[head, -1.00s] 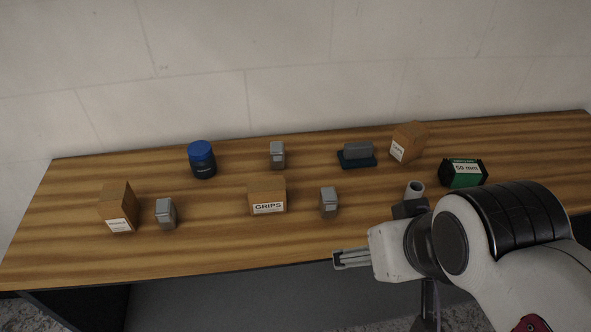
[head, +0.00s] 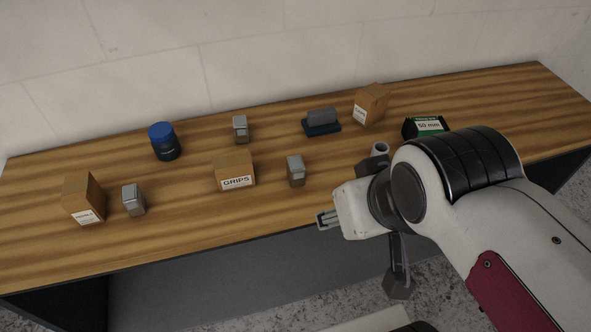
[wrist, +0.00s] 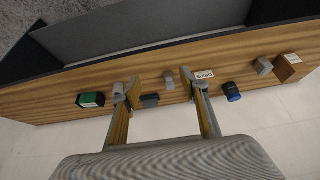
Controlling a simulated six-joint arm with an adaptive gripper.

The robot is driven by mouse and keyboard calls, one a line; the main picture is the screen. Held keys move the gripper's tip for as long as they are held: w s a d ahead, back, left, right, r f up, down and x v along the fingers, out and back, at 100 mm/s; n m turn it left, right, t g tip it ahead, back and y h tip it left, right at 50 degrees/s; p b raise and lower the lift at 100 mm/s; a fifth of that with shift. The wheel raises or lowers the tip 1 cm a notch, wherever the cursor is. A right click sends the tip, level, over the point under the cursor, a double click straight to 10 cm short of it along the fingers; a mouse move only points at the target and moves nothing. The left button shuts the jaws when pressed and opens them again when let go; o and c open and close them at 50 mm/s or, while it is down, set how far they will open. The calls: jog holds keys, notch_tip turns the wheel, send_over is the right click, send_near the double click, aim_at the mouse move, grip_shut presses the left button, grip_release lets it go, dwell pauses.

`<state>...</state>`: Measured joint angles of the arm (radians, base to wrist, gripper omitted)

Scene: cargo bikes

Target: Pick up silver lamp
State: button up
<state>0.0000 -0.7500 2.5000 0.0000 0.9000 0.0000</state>
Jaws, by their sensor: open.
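Three similar small silver-grey blocky objects stand on the table, and I cannot tell from looks which one is meant as the silver lamp. One is at the front middle (head: 296,172), one at the back (head: 240,129), one at the front left (head: 134,201). In the wrist view one silver lamp-like object (wrist: 169,81) shows between the fingers, some distance beyond them, and another (wrist: 263,66) to the right. My gripper (head: 325,220) is open and empty, off the table's front edge, to the lower right of the front-middle object in the head view.
The wooden table (head: 60,245) also holds a GRIPS box (head: 235,172), a brown box (head: 84,198), another brown box (head: 370,104), a blue-lidded jar (head: 164,142), a grey block on a dark blue base (head: 322,122), a green-black box (head: 425,127) and a grey cylinder (head: 380,149), partly hidden.

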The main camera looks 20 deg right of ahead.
jog(key=shift+f, duration=0.1)
dwell(0.3)
jog(key=g, duration=0.1)
send_near(297, 166)
jog(key=shift+m, duration=0.3)
jog(key=x, duration=0.5)
jog(key=shift+w, duration=0.15)
dwell(0.4)
jog(key=shift+x, duration=1.2)
jog(key=shift+f, duration=0.1)
jog(key=shift+x, duration=2.5)
